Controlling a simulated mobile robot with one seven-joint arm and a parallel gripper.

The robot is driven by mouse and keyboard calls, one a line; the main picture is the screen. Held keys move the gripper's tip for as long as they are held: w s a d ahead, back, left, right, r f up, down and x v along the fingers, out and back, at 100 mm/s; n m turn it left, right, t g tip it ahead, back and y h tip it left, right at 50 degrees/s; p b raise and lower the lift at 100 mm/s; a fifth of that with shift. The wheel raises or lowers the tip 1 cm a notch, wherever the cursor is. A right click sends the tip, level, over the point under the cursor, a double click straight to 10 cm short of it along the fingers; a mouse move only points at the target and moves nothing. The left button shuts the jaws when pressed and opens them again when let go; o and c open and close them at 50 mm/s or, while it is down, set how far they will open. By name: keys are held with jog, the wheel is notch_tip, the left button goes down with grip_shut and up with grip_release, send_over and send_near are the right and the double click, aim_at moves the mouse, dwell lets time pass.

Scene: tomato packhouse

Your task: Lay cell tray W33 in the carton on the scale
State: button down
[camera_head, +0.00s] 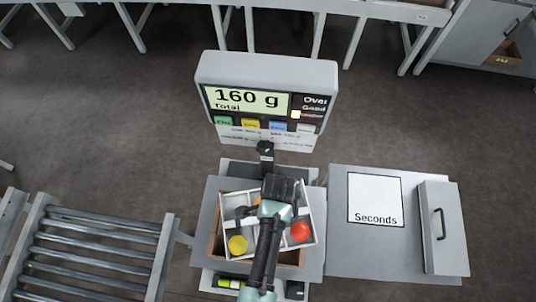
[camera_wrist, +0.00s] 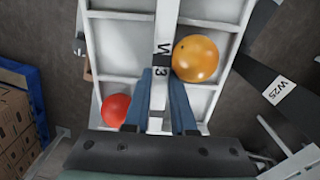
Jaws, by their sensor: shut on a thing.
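The white cell tray (camera_head: 313,217) hangs or rests over the brown carton (camera_head: 285,262) on the scale, turned at an angle to it and overlapping its right rim. Whether any part is inside the carton, I cannot tell. A yellow tomato (camera_head: 237,245), a red tomato (camera_head: 300,231) and a partly hidden orange one (camera_head: 257,202) lie in its cells. My gripper (camera_wrist: 163,100) is shut on the tray's middle divider, whose label is partly covered and reads W and 3. In the head view my arm hides the tray's middle.
The scale display (camera_head: 248,100) reads 160 g Total, with an orange lamp lit. Right of the scale is a grey table with a white Seconds panel (camera_head: 376,198) and a handled grey box (camera_head: 443,228). A roller conveyor (camera_head: 95,245) stands left. A W25 label (camera_wrist: 279,91) shows in the wrist view.

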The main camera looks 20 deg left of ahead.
jog(key=s+m+p, duration=0.1)
jog(key=s+a+m+p, duration=0.1)
jog(key=shift+s+r+m, duration=0.15)
jog(key=shift+s+m, duration=0.05)
jog(key=shift+m, duration=0.2)
jog(key=shift+s+a+f+m, duration=0.1)
jog(key=shift+s+f+m, duration=0.1)
jog(key=shift+f+m, duration=0.1)
notch_tip(320, 180, down, 4)
jog(key=b, duration=0.4)
jog(key=shift+f, duration=0.15)
jog(key=shift+f+b, duration=3.05)
jog(key=shift+f, duration=0.7)
jog(key=shift+f+b, duration=0.45)
jog(key=shift+f, duration=0.2)
jog(key=c, duration=0.7)
grip_release()
jog(key=shift+c, duration=1.4)
